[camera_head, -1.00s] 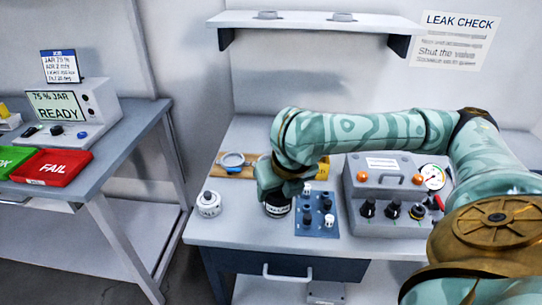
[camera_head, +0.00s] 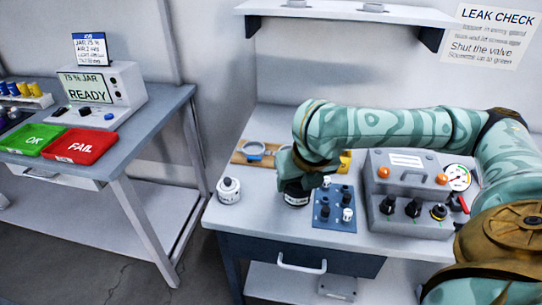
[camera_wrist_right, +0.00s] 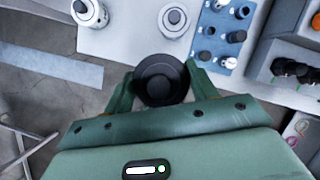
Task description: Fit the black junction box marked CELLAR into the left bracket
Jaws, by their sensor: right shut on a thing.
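My right gripper (camera_head: 295,180) is shut on a round black box (camera_wrist_right: 160,80), seen from above between its two fingers in the right wrist view. In the head view the black box (camera_head: 297,198) shows below the gripper with a pale band whose lettering I cannot read. It is low over the bench front, and I cannot tell whether it touches the bench. A wooden board (camera_head: 239,157) behind carries a grey ring bracket with a blue part (camera_head: 254,152) at its left. My arm hides much of the board's right side. My left gripper is not in view.
A white round unit (camera_head: 229,191) stands left of the gripper. A blue plate with knobs (camera_head: 335,208) and a grey control box (camera_head: 408,190) stand right. A yellow part (camera_head: 345,162) shows behind my arm. The left table holds green (camera_head: 32,138) and red (camera_head: 80,147) trays.

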